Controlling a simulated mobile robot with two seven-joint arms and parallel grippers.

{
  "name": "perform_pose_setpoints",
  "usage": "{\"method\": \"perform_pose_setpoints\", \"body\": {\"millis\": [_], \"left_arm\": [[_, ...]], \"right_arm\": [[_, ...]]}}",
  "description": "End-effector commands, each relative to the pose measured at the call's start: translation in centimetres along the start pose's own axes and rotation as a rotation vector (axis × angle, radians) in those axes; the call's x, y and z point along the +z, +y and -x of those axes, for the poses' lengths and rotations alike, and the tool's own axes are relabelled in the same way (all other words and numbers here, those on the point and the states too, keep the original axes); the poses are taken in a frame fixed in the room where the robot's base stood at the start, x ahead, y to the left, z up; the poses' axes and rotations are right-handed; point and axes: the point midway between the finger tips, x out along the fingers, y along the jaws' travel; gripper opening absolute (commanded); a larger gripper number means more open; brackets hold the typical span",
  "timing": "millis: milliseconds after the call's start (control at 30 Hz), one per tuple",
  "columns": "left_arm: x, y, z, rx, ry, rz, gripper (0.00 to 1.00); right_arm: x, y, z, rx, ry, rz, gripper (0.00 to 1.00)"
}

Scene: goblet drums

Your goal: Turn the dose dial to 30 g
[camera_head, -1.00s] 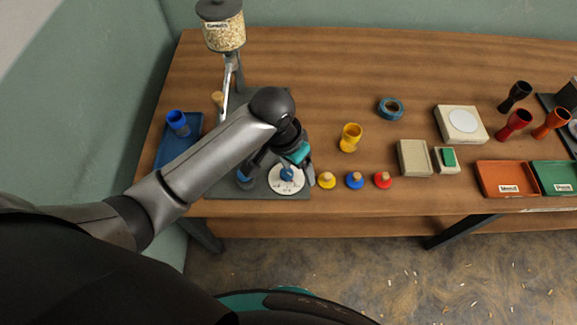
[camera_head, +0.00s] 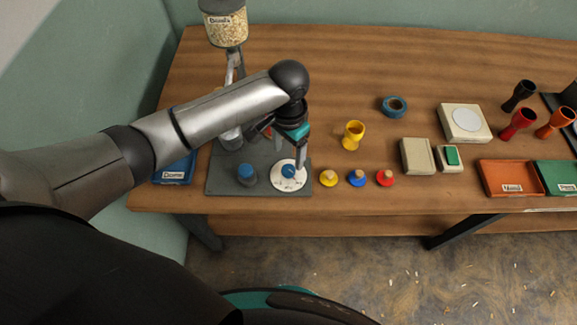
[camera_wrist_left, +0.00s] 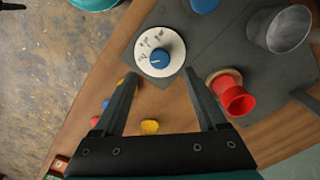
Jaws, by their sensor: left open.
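The dose dial (camera_head: 289,176) is a white disc with a blue knob (camera_head: 288,171) at its centre, at the front right of a dark grey base plate. In the left wrist view the dial (camera_wrist_left: 146,36) shows small dark marks too small to read. A short white line on its blue knob (camera_wrist_left: 159,58) points toward the lower left. My left gripper (camera_head: 294,153) is above and just behind the dial. In its wrist view my open left gripper (camera_wrist_left: 160,77) has nothing between its fingers, and the knob lies beyond the fingertips. My right gripper is out of view.
A blue button (camera_head: 246,174) sits left of the dial. Yellow (camera_head: 328,178), blue (camera_head: 356,178) and red (camera_head: 385,178) knobbed pieces stand to the right. A red cup (camera_wrist_left: 236,99) is near my right-hand finger in the wrist view. A grain hopper (camera_head: 226,25) stands behind.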

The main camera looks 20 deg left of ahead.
Motion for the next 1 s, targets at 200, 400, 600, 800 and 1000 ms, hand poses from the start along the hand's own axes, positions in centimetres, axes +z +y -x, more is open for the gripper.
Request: {"method": "perform_pose_setpoints", "body": {"millis": [200, 400, 600, 800, 1000], "left_arm": [[0.0, 0.0, -4.5, 0.000, -0.002, 0.001, 0.74], [0.0, 0.0, -6.5, 0.000, 0.000, 0.000, 0.74], [0.0, 0.0, -6.9, 0.000, 0.002, -0.001, 0.74], [0.0, 0.0, -6.8, 0.000, 0.002, 0.000, 0.70], [0.0, 0.0, -6.8, 0.000, 0.002, 0.000, 0.47]], "right_arm": [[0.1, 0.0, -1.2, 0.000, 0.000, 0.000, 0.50], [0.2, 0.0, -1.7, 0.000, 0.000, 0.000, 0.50], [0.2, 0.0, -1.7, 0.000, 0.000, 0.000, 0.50], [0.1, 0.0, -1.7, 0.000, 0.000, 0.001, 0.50], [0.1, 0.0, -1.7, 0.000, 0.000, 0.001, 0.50]]}}
